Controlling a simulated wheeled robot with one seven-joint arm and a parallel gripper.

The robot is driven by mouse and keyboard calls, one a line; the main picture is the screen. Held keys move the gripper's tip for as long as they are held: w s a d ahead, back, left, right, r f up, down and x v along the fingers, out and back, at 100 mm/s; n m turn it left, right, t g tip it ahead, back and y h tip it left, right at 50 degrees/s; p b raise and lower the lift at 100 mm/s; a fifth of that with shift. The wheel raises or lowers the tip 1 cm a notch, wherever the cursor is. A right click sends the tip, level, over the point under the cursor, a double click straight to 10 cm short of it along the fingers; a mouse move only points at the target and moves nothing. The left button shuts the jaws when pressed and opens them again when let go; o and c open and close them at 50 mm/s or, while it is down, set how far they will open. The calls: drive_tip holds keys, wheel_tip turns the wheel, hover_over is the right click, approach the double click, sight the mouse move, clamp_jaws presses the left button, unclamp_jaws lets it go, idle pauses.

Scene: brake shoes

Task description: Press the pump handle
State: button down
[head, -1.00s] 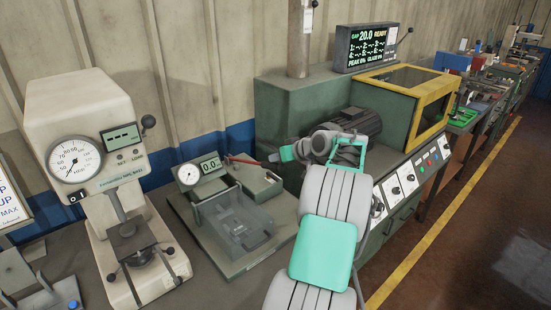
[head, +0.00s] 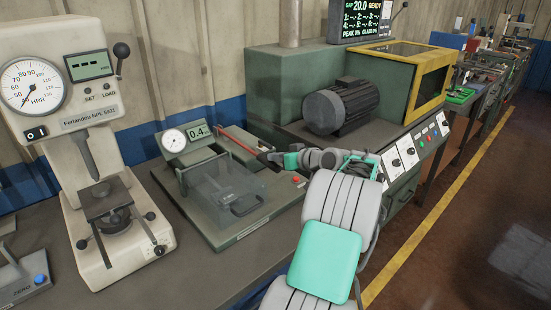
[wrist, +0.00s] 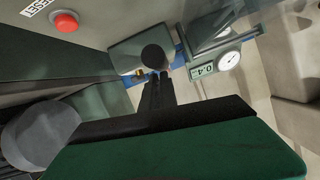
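The pump handle (head: 238,139) is a thin red rod on the green bench unit (head: 232,237), slanting down to the right toward my gripper. My gripper (head: 268,156) is at the rod's right end in the head view, with its dark fingertips touching or very close to it. In the wrist view the handle's round black end (wrist: 156,57) faces the camera, just past the tips of my gripper (wrist: 157,82). The two fingers lie side by side with nothing visible between them. Whether they touch the handle I cannot tell. The unit's display reads about 0.4.
A clear-covered box (head: 222,188) and a round gauge (head: 174,141) sit on the unit. A red button (wrist: 66,21) is near the handle. A hardness tester (head: 75,130) stands left, and a motor (head: 340,106) with a green cabinet is behind my arm.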

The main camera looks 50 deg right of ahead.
drive_tip(key=f, duration=0.2)
drive_tip(key=shift+s+a+f, duration=0.2)
drive_tip(key=shift+s+f, duration=0.05)
drive_tip(key=shift+f, duration=0.15)
wheel_tip(320, 180, up, 5)
drive_tip(key=d+p, duration=0.1)
drive_tip(key=p, duration=0.1)
drive_tip(key=v, duration=1)
drive_tip(key=shift+b, duration=0.3)
drive_tip(key=shift+s+d, duration=0.15)
drive_tip(key=w+r+g+p, duration=0.1)
drive_tip(key=w+r+p, duration=0.2)
drive_tip(key=r+p, duration=0.2)
drive_tip(key=w+r+g+p, duration=0.2)
drive_tip(key=w+r+p, duration=0.2)
drive_tip(key=r, duration=0.8)
drive_tip(key=shift+d+r+p, duration=0.25)
drive_tip(key=shift+d+p, duration=0.05)
drive_tip(key=shift+p, duration=0.45)
drive_tip(key=shift+w, duration=0.15)
